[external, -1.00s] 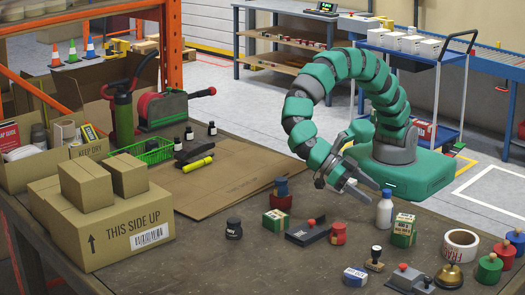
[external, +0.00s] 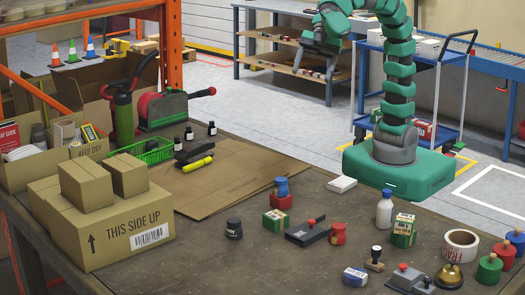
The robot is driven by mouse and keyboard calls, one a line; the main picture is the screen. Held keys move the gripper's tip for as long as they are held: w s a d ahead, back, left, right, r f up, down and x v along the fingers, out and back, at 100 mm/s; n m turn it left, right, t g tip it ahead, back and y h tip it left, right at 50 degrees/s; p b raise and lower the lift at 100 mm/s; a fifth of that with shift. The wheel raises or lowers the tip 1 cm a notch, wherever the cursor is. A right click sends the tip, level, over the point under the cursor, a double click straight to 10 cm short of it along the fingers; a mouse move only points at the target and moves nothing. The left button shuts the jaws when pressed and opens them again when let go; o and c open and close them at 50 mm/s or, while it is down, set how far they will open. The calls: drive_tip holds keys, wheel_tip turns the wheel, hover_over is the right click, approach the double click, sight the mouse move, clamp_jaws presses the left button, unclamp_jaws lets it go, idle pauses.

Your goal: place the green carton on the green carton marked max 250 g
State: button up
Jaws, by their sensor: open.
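A green-and-cream carton (external: 275,222) stands on the table near its middle, in front of a red-and-blue object. A second, taller green-and-cream carton (external: 403,231) stands further right, beside a white bottle. Its print is too small to read, so I cannot tell which carton is marked max 250 g, or whether the taller one is one piece or two stacked. My gripper (external: 306,42) is raised high at the back, well away from both cartons, and holds nothing that I can see. Its fingers show only small against the shelves behind.
A black device with a red knob (external: 308,232) and a red stamp (external: 338,233) stand between the cartons. A blue-and-white box (external: 355,276), a wooden stamp (external: 375,258), a tape roll (external: 461,244) and a bell (external: 449,276) crowd the front right. Large boxes (external: 112,232) fill the left.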

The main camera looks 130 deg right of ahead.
drive_tip(key=s+d+r+m+t+h, duration=0.1)
drive_tip(key=s+d+r+m+t, duration=0.1)
drive_tip(key=r, duration=0.4)
drive_tip(key=s+d+r+m+t+h, duration=0.1)
drive_tip(key=s+d+r+m+t, duration=0.1)
drive_tip(key=s+r, duration=0.2)
drive_tip(key=s+d+r+m+t+h, duration=0.1)
drive_tip(key=s+d+r+m+t, duration=0.1)
drive_tip(key=r, duration=0.8)
drive_tip(key=shift+s+d+m+t, duration=0.3)
drive_tip(key=shift+s+d+m, duration=0.2)
drive_tip(key=shift+s, duration=0.3)
drive_tip(key=shift+c, duration=1.4)
